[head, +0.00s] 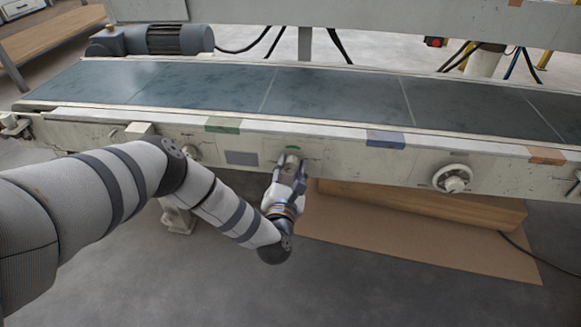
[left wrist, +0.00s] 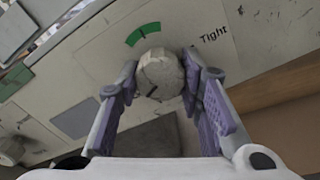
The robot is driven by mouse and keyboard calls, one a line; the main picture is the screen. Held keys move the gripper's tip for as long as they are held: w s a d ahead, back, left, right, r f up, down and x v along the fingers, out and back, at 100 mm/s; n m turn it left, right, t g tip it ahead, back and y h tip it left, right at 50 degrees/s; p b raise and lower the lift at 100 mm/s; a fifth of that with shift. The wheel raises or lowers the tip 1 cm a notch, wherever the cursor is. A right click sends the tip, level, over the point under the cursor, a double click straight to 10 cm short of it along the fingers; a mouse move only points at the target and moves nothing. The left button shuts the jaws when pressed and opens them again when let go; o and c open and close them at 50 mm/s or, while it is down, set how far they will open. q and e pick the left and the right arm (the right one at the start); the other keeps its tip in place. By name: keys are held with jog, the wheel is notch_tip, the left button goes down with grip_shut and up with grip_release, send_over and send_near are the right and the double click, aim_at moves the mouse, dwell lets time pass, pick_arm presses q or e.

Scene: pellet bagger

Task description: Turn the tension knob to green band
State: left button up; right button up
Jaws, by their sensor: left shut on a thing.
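The tension knob (left wrist: 160,70) is a round, pale, worn knob on the conveyor's side panel. A dark mark shows on its lower left in the left wrist view. A green band (left wrist: 142,34), split by a dark line, lies just above the knob, and the word "Tight" (left wrist: 214,34) is printed to its right. The green band also shows in the head view (head: 292,149). My left gripper (head: 290,163) is at the panel, its two purple-padded fingers (left wrist: 161,66) shut on the knob's sides. In the head view the gripper hides the knob. My right gripper is not in view.
The conveyor belt (head: 325,95) runs above the panel. A handwheel (head: 452,179) sticks out to the right, and a small knob (head: 191,152) is to the left. Green, blue and orange tags mark the rail. A wooden box stands on cardboard (head: 340,225) below. The floor in front is free.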

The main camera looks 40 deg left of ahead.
pick_arm(q)
jog(key=m+p, duration=0.1)
jog(key=m, duration=0.5)
jog(key=shift+r, duration=0.15)
jog(key=m+p, duration=0.1)
jog(key=m, duration=0.4)
jog(key=shift+m, duration=0.3)
jog(key=m+p, duration=0.1)
jog(key=m, duration=0.9)
jog(key=shift+p, duration=0.4)
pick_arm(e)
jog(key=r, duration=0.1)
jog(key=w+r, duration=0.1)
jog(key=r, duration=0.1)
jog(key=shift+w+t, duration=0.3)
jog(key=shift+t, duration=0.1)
pick_arm(q)
jog(key=shift+m, duration=0.5)
jog(key=o, duration=1.2)
jog(key=shift+c, duration=0.2)
jog(key=shift+s, duration=0.15)
